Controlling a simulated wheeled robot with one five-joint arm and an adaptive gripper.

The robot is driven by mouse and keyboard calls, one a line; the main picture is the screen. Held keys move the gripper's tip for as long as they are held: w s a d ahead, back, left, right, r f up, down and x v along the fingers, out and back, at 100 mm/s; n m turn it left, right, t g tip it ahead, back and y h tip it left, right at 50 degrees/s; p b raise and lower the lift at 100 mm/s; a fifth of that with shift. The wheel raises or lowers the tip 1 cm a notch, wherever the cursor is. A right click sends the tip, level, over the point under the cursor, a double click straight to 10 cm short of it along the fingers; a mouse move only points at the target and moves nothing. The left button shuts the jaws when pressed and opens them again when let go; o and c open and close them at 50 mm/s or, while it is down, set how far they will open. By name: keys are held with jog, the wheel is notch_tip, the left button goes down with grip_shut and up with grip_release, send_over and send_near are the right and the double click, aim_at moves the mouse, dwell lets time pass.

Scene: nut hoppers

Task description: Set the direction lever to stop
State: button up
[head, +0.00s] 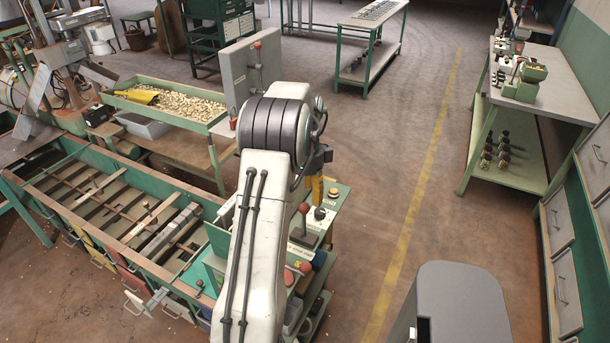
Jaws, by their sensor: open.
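A lever with a red ball knob (304,208) stands roughly upright on a pale labelled plate (303,239) on the small green control stand, just right of my arm. The label is too small to read, so its position marks cannot be made out. A second red-knobbed lever (306,267) sticks out lower on the stand's front. I cannot tell for certain which is the direction lever. My gripper (317,181) shows only in part, as dark and yellow pieces above and beyond the upper knob. It looks empty and open; my arm hides most of it, and contact cannot be seen.
Round dark knobs (320,213) sit on the stand beside the lever. A grey upright panel (249,72) stands behind, near a green tray of nuts (190,105). A long green sorting frame (75,222) lies left. The floor right of the stand (385,200) is clear.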

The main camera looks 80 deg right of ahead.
notch_tip(320, 180, up, 7)
jog(key=shift+d+f, duration=0.15)
jog(key=shift+d, duration=0.05)
dwell(1.0)
